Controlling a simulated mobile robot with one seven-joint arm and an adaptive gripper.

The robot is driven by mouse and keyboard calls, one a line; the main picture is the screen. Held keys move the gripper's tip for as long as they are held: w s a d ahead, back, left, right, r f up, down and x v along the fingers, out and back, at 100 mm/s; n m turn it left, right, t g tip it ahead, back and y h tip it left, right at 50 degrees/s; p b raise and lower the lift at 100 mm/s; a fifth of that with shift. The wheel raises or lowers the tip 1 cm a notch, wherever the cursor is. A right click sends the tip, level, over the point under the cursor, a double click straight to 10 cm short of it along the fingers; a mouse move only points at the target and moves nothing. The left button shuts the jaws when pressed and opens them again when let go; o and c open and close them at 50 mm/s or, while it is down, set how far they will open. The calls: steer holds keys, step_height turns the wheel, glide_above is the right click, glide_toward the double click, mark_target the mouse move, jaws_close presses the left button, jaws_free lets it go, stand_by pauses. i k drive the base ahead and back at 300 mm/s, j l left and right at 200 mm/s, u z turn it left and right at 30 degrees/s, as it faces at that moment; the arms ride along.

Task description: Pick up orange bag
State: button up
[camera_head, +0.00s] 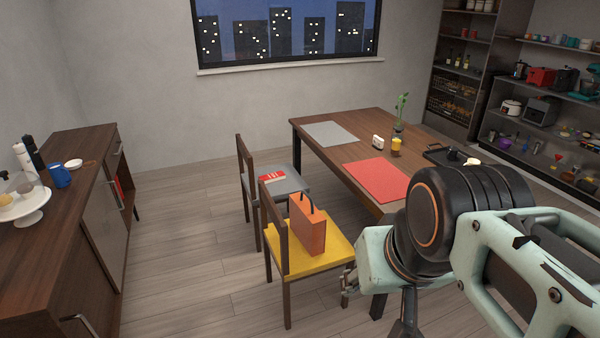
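The orange bag (307,224) stands upright on the yellow seat of the nearer chair (300,257). It has a dark handle on top and leans close to the chair's backrest. My gripper (347,284) shows only in part, at the lower middle, to the right of and below the bag and apart from it. My arm hides most of it, and its fingers are too unclear to tell open from shut.
A wooden table (345,157) with a red mat (377,179) and a grey mat (330,133) stands behind the chairs. A second chair (281,185) holds a red book. A sideboard (75,185) is at left; the floor between is clear.

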mark_target(309, 224)
steer(key=i+j+u, duration=0.1)
steer(key=i, duration=0.4)
steer(key=i+j, duration=0.2)
steer(key=i, duration=0.35)
steer(key=i+j+u, duration=0.15)
steer(key=i, duration=0.35)
